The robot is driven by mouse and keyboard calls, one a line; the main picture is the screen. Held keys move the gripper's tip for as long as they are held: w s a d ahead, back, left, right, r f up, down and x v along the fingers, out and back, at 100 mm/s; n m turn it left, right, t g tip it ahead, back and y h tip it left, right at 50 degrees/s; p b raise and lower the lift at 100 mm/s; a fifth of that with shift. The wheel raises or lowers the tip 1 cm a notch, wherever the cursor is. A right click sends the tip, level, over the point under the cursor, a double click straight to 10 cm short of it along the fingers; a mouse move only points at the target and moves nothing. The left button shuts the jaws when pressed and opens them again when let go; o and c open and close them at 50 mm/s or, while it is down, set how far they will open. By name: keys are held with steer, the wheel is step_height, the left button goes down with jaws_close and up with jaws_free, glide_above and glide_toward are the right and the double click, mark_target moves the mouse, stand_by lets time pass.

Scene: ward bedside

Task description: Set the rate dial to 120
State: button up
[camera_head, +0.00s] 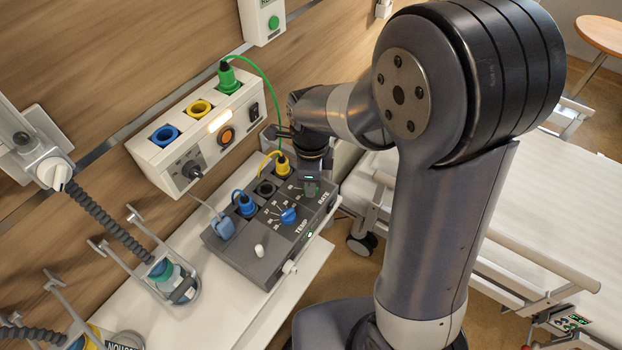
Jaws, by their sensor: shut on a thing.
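A dark grey control box (236,252) stands on the white bedside surface. Its TEMP dial has a blue knob (288,215) with numbers around it. The RATE label (323,200) is at the right end of the box, and the rate dial beside it is mostly covered by my gripper. My gripper (311,185) points down at that end and is shut on the rate dial. The dial's pointer and the number it points at are hidden.
Blue (246,204) and yellow (282,165) plugs with cables stand in the box close to my gripper. A wall panel (160,182) with coloured sockets is behind. A bottle in a holder (175,282) is at left. The bed (530,220) is at right.

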steer(key=shift+m, duration=0.6)
steer(key=o, duration=1)
steer(key=shift+c, duration=0.2)
step_height(320, 180, up, 11)
steer(key=shift+f, duration=0.2)
